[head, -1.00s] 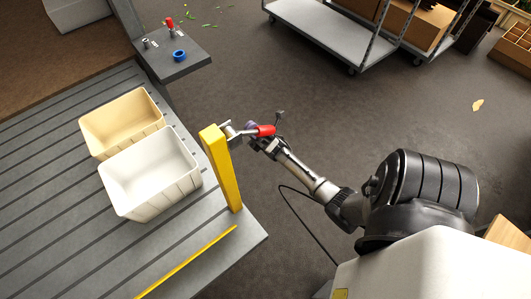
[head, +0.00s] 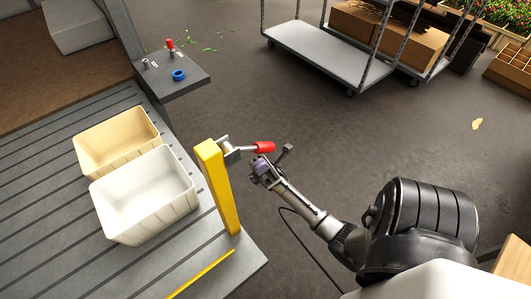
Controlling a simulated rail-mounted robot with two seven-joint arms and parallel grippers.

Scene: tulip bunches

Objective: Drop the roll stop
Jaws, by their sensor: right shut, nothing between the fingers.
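A yellow post (head: 222,190) stands at the right edge of the slatted grey table. A metal lever with a red handle (head: 265,147) sticks out to the right from the post's top, roughly level in the picture; I cannot tell which part is the roll stop. A yellow strip (head: 205,272) lies along the table's front edge. My right gripper (head: 262,166) is shut and empty, just below the red handle in the picture and seemingly apart from it. My left gripper is not in view.
A cream bin (head: 118,140) and a white bin (head: 145,190) stand on the slatted table (head: 50,215). A small grey shelf (head: 185,88) holds a blue ring and a red-topped item. Grey carts (head: 325,50) stand beyond open dark floor.

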